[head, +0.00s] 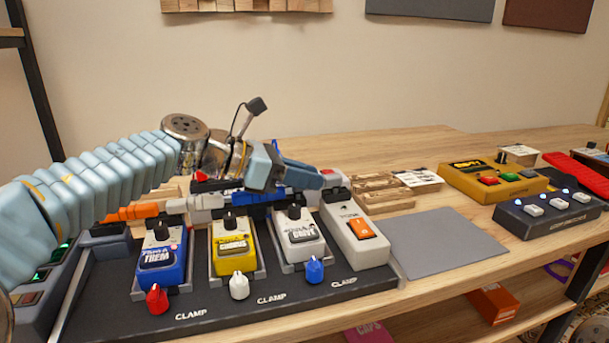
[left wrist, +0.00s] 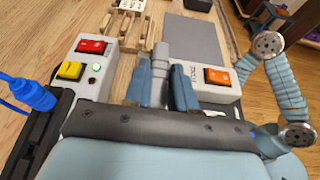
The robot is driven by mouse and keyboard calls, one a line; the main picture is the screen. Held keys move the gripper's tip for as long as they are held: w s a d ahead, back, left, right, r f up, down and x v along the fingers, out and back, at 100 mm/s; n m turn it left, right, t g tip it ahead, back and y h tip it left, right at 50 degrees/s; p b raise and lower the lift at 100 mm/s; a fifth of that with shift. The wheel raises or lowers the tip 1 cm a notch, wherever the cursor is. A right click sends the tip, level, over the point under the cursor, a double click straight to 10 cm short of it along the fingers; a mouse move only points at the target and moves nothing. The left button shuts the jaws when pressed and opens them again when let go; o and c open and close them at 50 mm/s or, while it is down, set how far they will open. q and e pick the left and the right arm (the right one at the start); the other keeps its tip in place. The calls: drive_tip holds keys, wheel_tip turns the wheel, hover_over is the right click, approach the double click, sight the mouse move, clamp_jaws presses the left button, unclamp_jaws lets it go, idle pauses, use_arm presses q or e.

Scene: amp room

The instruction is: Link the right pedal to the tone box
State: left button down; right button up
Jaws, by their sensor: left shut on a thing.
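The right pedal (head: 297,248), white with a black knob, is clamped on the dark board (head: 215,305), right of a yellow and a blue pedal. The tone box (head: 352,245), pale with an orange switch, stands just right of it. My left gripper (head: 322,178) is above and behind these two. In the left wrist view its fingers are shut on a grey plug (left wrist: 159,65), beside the tone box (left wrist: 212,92). The plug's far end and any contact with a socket are unclear. The right pedal is hidden in the wrist view. My right gripper is out of view.
A pale box with red and yellow switches (left wrist: 90,68) stands left of the fingers in the wrist view, near a blue plug (left wrist: 32,95). Orange and blue parts lie behind the pedals. A grey mat (head: 445,245) right of the tone box is clear. A yellow box (head: 490,182) stands beyond.

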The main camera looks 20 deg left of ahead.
use_arm(q)
drive_tip(key=shift+f+p, duration=0.3)
drive_tip(key=shift+f, duration=0.5)
drive_tip(key=shift+f+b, duration=0.35)
drive_tip(key=shift+f, duration=0.1)
idle(0.3)
drive_tip(key=shift+c, duration=2.3)
unclamp_jaws()
drive_tip(key=r+p, duration=0.3)
drive_tip(key=shift+w+a+r+p, duration=0.1)
drive_tip(key=shift+w+r+p, duration=0.15)
drive_tip(key=shift+r+p, duration=0.65)
drive_tip(key=shift+r, duration=0.2)
drive_tip(key=shift+s+r+p, duration=0.1)
drive_tip(key=shift+r+p, duration=0.35)
drive_tip(key=shift+r, duration=0.8)
